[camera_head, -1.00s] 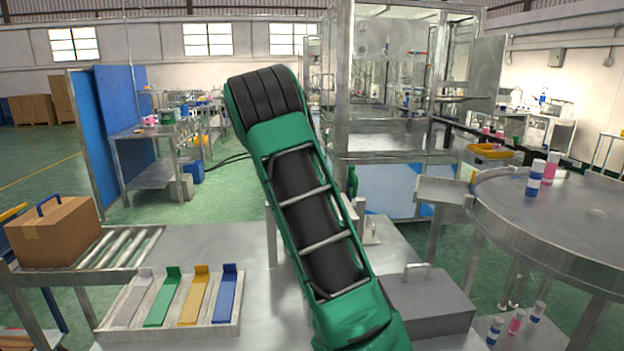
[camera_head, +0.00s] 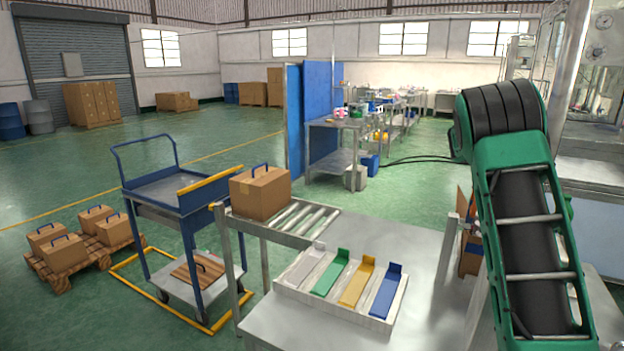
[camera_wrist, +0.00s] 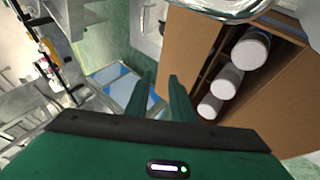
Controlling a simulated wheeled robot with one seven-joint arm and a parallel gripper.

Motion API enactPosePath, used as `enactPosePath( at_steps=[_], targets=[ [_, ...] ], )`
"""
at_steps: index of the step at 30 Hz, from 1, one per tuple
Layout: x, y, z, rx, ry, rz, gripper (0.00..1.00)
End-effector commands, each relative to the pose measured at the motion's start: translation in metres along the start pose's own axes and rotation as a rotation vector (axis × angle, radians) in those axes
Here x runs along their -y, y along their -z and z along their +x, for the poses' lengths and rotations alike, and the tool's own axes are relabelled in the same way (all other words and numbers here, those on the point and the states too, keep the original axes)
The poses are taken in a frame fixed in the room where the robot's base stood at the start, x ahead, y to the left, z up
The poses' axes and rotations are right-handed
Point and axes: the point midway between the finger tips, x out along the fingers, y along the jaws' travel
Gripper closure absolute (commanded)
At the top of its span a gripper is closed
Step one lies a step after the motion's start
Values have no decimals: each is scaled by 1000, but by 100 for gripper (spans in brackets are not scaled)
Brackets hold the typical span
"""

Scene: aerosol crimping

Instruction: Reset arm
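My green arm (camera_head: 525,200) stands at the right of the head view, and its end is out of sight there. In the wrist view my gripper (camera_wrist: 161,98) shows two green fingers with a gap between them and nothing held. An open brown carton (camera_wrist: 195,60) with several white cylinders (camera_wrist: 228,82) lies just right of the fingers. I cannot tell whether a finger touches it. In the head view a brown carton (camera_head: 470,262) shows partly behind my arm.
A steel table (camera_head: 420,250) holds a tray (camera_head: 330,303) of coloured holders. A closed box (camera_head: 260,193) sits on rollers (camera_head: 300,217) at its left. A blue cart (camera_head: 180,190) and a pallet (camera_head: 100,255) of boxes stand farther left. Open floor lies beyond.

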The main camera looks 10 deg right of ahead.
Motion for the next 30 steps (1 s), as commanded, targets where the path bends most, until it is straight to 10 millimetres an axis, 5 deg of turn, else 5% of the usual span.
enactPosePath(
  at_steps=[10,30],
  targets=[
    [0,1,42,1,0,1,78],
    [-7,-4,48,12,-3,9,78]
  ],
)
